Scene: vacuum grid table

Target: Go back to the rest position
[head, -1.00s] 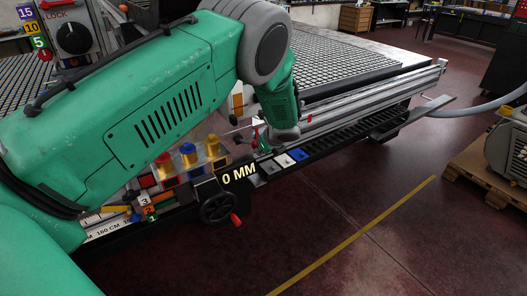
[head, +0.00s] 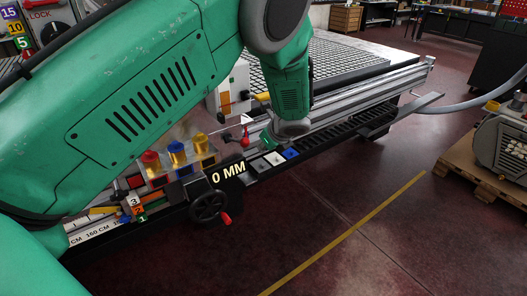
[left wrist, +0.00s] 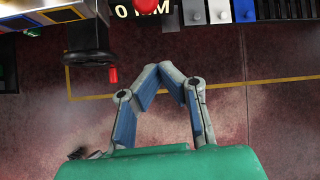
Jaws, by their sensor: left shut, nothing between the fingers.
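My left arm crosses the head view from the left, and its green and grey wrist end (head: 292,128) is over the rail along the table's front edge. In the left wrist view, my left gripper (left wrist: 168,69) points towards the rail. Its blue-padded fingertips meet, and nothing shows between them. The reddish floor is behind the fingers. In the head view the fingers are mostly hidden by the wrist. My right gripper is in neither view.
The grid table (head: 335,62) stands behind the arm. On its front rail are a "0 MM" sign (head: 228,171), a black handwheel (head: 208,206) and red, yellow and blue knobs (head: 175,150). A pump on a pallet (head: 470,178) stands at the right. The floor in front is clear.

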